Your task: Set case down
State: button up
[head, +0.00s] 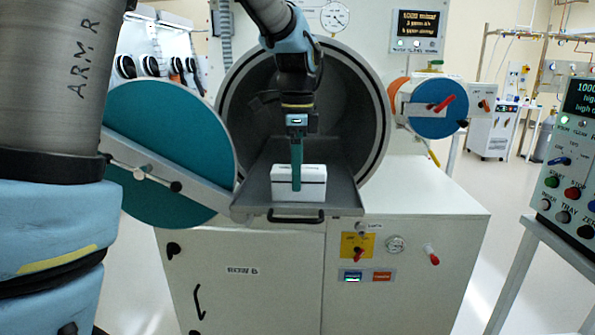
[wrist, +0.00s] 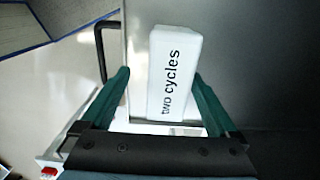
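A white case (head: 312,184) with a dark seam rests on the grey sliding tray (head: 258,192) at the mouth of the round chamber. In the wrist view the case (wrist: 174,70) shows its face marked "two cycles". My gripper (head: 296,183) points down at the case, and its green finger covers part of the case in the head view. In the wrist view the two fingers stand apart on either side of the case. A clear gap shows at the left finger; the right finger is close to the case edge, and I cannot tell if it touches.
The round chamber (head: 240,110) is open behind the tray, its teal door (head: 165,150) swung to the left. A black handle (head: 296,216) is on the tray's front edge. A smaller blue port (head: 440,112) and a control panel (head: 575,150) stand at the right.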

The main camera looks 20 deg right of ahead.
notch_tip(320, 180, up, 12)
jog(key=shift+b, duration=0.4)
jog(key=shift+f, duration=0.1)
dwell(0.3)
